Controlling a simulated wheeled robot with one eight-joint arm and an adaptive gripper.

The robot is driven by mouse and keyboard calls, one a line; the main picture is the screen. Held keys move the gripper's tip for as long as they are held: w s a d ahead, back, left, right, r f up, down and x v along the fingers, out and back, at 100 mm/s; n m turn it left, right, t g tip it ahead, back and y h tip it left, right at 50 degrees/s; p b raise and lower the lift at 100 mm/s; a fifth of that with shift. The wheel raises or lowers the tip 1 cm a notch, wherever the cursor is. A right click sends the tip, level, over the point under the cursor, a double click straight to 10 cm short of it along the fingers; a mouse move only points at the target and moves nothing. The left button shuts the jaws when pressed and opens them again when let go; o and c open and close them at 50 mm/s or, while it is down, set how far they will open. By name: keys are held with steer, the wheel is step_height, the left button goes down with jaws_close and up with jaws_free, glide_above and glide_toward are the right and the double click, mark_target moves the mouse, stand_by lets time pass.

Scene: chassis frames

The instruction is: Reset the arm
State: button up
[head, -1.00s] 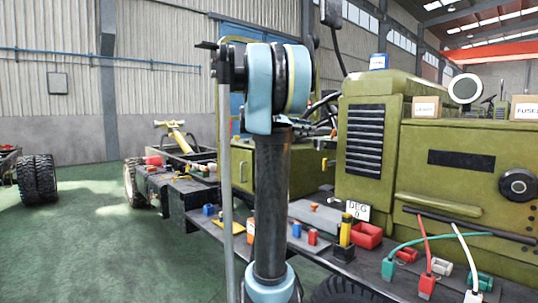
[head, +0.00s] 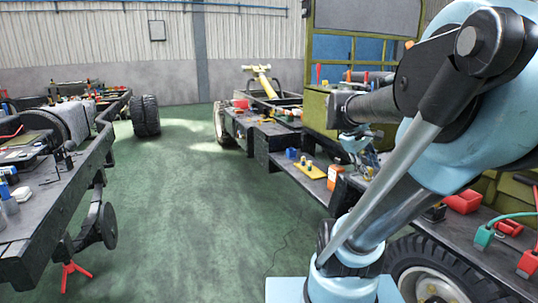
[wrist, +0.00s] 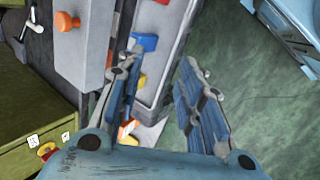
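My arm fills the right of the head view, bent, with its thick blue link up close. My gripper (head: 360,150) is small and partly hidden behind the arm in the head view, above the side deck of the green vehicle. In the wrist view my gripper (wrist: 163,60) has its two fingers spread apart, with a clear gap. I see nothing held between them. Deck edge and green floor show beneath the gap.
A vehicle side deck (head: 262,143) carries a yellow plate (head: 309,169), blue pieces (head: 291,153) and an orange-white box (head: 335,177) near my gripper. A dark chassis frame (head: 60,190) with parts stands left. Green floor (head: 190,200) between them is clear.

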steer(key=s+a+f+m+y, duration=0.5)
steer(key=s+a+f, duration=0.5)
steer(key=a+f, duration=0.3)
steer(key=shift+a+f+y, duration=0.35)
steer(key=shift+f+y, duration=0.15)
steer(key=shift+f, duration=0.25)
steer(key=shift+s, duration=0.1)
steer(key=shift+w+f, duration=0.2)
steer(key=shift+w, duration=0.25)
